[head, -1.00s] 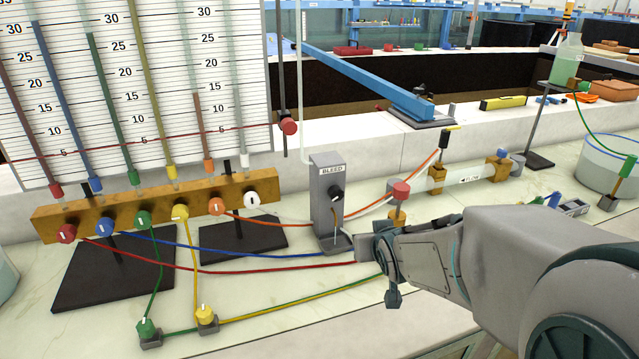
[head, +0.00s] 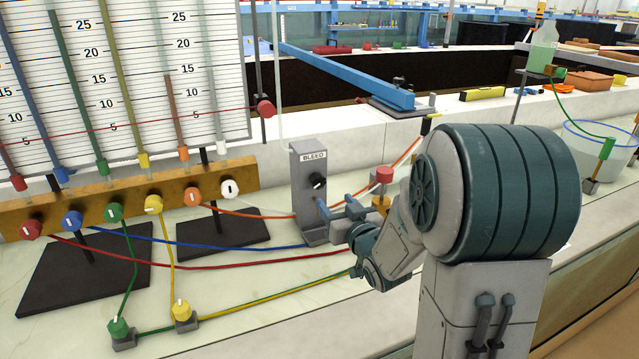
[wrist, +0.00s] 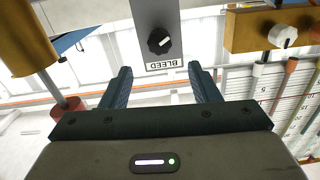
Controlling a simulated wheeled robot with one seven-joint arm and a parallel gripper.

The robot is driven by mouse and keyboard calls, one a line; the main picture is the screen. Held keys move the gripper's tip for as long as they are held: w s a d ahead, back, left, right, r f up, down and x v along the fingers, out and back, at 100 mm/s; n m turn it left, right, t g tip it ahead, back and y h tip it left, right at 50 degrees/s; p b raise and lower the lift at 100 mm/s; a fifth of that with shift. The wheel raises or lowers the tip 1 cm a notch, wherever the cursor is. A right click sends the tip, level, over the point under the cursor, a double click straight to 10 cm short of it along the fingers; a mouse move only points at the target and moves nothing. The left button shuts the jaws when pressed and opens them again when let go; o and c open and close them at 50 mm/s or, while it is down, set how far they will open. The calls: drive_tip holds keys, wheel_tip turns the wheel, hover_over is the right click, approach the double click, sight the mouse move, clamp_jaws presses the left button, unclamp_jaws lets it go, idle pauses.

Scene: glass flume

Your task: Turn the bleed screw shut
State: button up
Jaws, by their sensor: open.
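The bleed screw is a black knob (head: 318,181) with a white mark, on the front of an upright grey block (head: 309,215) labelled BLEED. In the wrist view the knob (wrist: 159,41) and the label appear upside down, with the mark slanting. My gripper (head: 338,208) is beside the block, a little below and right of the knob. In the wrist view my gripper (wrist: 160,70) is open and empty. Its two fingers point toward the block, one to each side of the knob's line. The knob is beyond the fingertips, apart from them.
A brass manifold (head: 100,205) with coloured knobs stands left of the block. A red-capped brass fitting (head: 384,174) is close behind my arm on the right. Coloured tubes run along the bench below the block.

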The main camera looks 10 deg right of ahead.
sight(320, 183)
drive_tip(key=w, duration=0.3)
drive_tip(key=w+a, duration=0.1)
drive_tip(key=w, duration=0.3)
drive_tip(key=w+a+p, duration=0.1)
drive_tip(key=w, duration=0.2)
drive_tip(key=shift+w, duration=0.35)
drive_tip(key=c, duration=1)
